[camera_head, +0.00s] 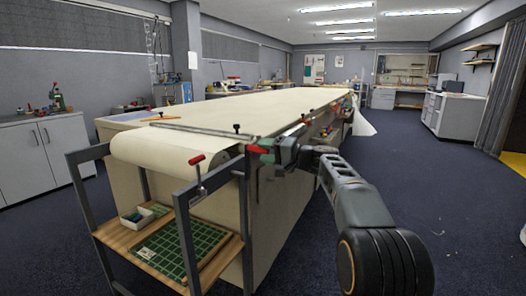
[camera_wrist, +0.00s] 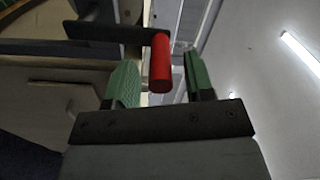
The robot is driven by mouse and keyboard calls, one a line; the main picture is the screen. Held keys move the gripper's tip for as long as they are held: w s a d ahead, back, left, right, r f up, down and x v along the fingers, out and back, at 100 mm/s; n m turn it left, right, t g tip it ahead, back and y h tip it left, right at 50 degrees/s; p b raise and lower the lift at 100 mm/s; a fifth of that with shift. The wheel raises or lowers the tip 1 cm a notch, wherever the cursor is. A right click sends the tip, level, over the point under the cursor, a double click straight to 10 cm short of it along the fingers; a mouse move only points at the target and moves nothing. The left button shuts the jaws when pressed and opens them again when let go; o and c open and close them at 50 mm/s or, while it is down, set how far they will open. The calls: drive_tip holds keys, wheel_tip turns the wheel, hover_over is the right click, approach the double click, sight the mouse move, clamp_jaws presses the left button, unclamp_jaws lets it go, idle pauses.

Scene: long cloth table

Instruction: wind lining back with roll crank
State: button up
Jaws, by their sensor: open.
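The cream lining (camera_head: 250,108) lies along the long table and runs onto the roll (camera_head: 165,155) at the near end. The roll crank's red handle (camera_head: 258,149) is at the roll's right end; in the wrist view the red handle (camera_wrist: 160,65) hangs from a dark crank arm (camera_wrist: 115,32). My gripper (camera_head: 272,152) is at the handle. Its green fingers (camera_wrist: 161,78) are open, one on each side of the handle, with visible gaps. Part of the crank is hidden behind my gripper in the head view.
A shelf below holds a green cutting mat (camera_head: 170,245) and a small white box (camera_head: 137,217). White cloth (camera_head: 363,120) hangs off the table's far right side. The blue floor at right is clear.

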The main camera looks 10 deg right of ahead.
drive_tip(key=p+v, duration=0.2)
drive_tip(key=v, duration=1)
drive_tip(key=shift+s+d, duration=0.2)
drive_tip(key=shift+r, duration=0.1)
drive_tip(key=s+a+r+g+h+p, duration=0.55)
drive_tip(key=s+a+p, duration=0.45)
drive_tip(key=p, duration=0.6)
drive_tip(key=s+d+r+n+h+p, duration=0.1)
drive_tip(key=s+h+p, duration=0.2)
drive_tip(key=s+p, duration=0.2)
drive_tip(key=s+d+r+n+g+h+p, duration=0.1)
drive_tip(key=s+r+h+p, duration=0.1)
drive_tip(key=s+p, duration=0.4)
drive_tip(key=s+d+r+n+h+p, duration=0.2)
drive_tip(key=s+h+p, duration=0.2)
drive_tip(key=s+p, duration=0.2)
drive_tip(key=shift+r+p, duration=0.2)
drive_tip(key=shift+p, duration=0.65)
